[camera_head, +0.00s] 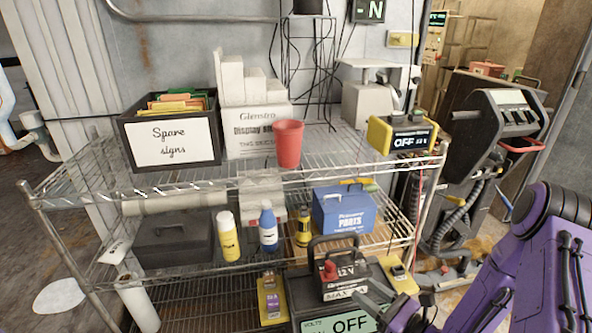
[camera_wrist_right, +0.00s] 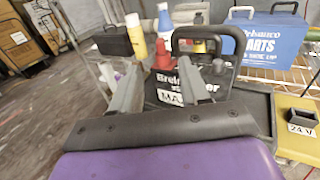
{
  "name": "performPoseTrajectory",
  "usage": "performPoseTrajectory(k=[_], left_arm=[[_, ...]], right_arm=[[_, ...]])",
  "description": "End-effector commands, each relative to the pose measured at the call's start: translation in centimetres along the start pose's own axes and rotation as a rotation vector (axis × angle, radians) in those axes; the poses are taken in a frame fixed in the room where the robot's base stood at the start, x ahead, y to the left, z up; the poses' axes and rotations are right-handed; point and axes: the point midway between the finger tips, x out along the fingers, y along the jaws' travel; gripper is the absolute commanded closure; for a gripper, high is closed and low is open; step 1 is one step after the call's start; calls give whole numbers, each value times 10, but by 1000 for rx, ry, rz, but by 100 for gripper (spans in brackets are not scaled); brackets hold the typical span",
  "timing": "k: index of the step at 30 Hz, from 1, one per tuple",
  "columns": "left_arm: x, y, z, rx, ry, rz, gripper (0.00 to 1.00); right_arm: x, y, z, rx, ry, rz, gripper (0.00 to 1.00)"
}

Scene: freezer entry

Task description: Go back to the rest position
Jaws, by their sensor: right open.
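My right arm is purple and comes in from the lower right of the head view. Its gripper (camera_head: 396,302) is low in front of the shelf rack, just right of a black battery (camera_head: 348,284) with a handle and a red terminal. In the right wrist view the two grey fingers (camera_wrist_right: 158,85) are apart with nothing held between them. The battery (camera_wrist_right: 172,97) stands beyond the fingertips in that view; I cannot tell the exact gap. My left gripper is not in view.
The wire rack (camera_head: 185,190) holds a sign box (camera_head: 172,138), a red cup (camera_head: 289,143), several bottles and a blue parts box (camera_head: 345,208). An OFF display unit (camera_head: 350,322) is under the battery. A dark machine (camera_head: 490,120) stands right. Floor at left is open.

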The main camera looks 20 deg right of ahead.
Motion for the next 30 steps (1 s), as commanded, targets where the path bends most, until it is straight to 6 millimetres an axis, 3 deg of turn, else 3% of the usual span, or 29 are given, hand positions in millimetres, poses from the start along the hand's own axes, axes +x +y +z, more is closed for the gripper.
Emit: performPoseTrajectory(k=[4,7,13,17,20,22,25,27,30], left_arm=[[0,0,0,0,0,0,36],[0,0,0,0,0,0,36],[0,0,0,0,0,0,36],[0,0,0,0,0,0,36],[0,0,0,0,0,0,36],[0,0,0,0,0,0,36],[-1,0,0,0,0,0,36],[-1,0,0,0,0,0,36],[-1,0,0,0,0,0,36]], right_arm=[[0,0,0,-24,0,0,55],[0,0,-4,-204,21,0,55],[5,-29,-38,-968,336,-81,55],[-4,-28,-76,-1478,668,112,55],[-28,-9,-113,-1813,909,452,55],[-57,14,-139,-1974,1026,759,55],[-107,56,-169,-2059,1106,1165,55],[-132,80,-181,-2048,1116,1300,55],[-150,104,-192,-2063,1051,1416,55]])
